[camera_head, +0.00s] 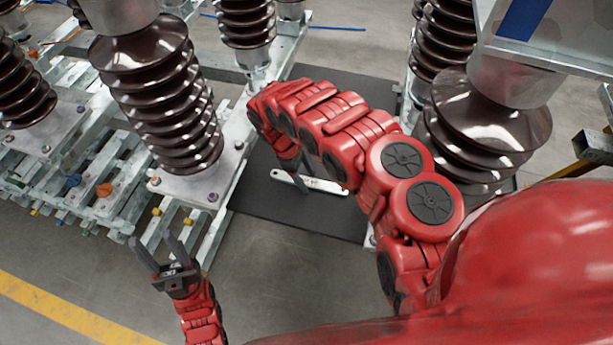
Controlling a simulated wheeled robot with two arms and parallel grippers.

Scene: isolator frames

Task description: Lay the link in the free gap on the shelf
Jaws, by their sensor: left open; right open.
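The link, a pale flat metal bar (325,187), lies on a dark grey board (340,221) between the insulator columns, in the middle of the head view. My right arm reaches over the board from the right, and my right gripper (303,188) points down at the link. Its fingers are mostly hidden by the arm; it overlaps the bar in the picture, and I cannot tell whether they touch. My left gripper (156,254) is open and empty at the lower left, fingers pointing up, away from the link. I cannot make out a free gap on a shelf.
A brown ribbed insulator (160,100) stands on a metal frame (190,178) left of the board. Another insulator (487,120) stands to the right, close to my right arm. The grey floor at the lower left is clear, with a yellow line (60,311).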

